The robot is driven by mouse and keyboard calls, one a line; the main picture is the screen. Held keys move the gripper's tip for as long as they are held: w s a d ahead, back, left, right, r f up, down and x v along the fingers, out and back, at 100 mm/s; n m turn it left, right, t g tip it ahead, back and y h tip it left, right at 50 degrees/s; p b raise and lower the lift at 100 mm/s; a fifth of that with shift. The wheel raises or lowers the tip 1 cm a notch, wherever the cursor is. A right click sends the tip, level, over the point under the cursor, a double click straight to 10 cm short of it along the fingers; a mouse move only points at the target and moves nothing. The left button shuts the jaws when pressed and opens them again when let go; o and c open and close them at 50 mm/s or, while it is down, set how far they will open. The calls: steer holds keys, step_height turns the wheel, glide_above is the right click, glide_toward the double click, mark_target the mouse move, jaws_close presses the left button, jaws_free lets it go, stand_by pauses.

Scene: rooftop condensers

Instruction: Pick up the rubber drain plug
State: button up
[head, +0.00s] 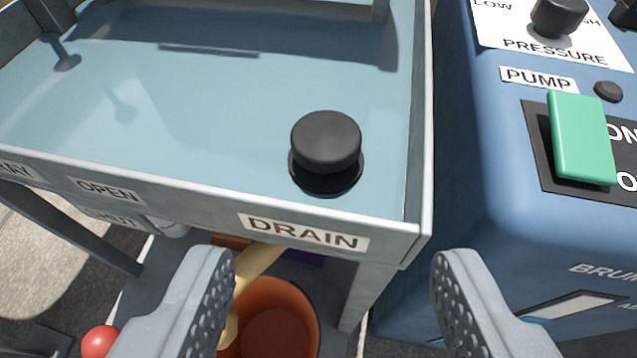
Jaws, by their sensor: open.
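The rubber drain plug (326,140) is a black round knob standing upright over a dark drain ring in the floor of a pale blue tray (190,110). It is near the tray's front right corner, behind the DRAIN label (305,233). My gripper (335,265) is open and empty. Its two grey ridged fingers show at the bottom of the view, one on each side, in front of the tray. The plug is farther from the camera, between the fingers' lines and apart from them. The plug's lower part is hidden under its cap.
A blue machine (490,200) stands close to the tray's right side, with a green switch (582,138) and a pressure knob (558,16). Below the tray are an orange bucket (275,325), a tray leg (372,295) and a red ball (100,341). The tray's front rim lies between gripper and plug.

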steer(key=b, duration=0.1)
glide_toward(327, 140)
steer(key=x, duration=0.3)
steer(key=shift+w+r, duration=0.1)
steer(key=shift+w, duration=0.1)
steer(key=shift+f+b+x, duration=0.2)
steer(key=shift+b+x, duration=0.7)
steer(key=shift+x, duration=1.65)
steer(key=shift+s, duration=0.1)
steer(key=c, duration=0.8)
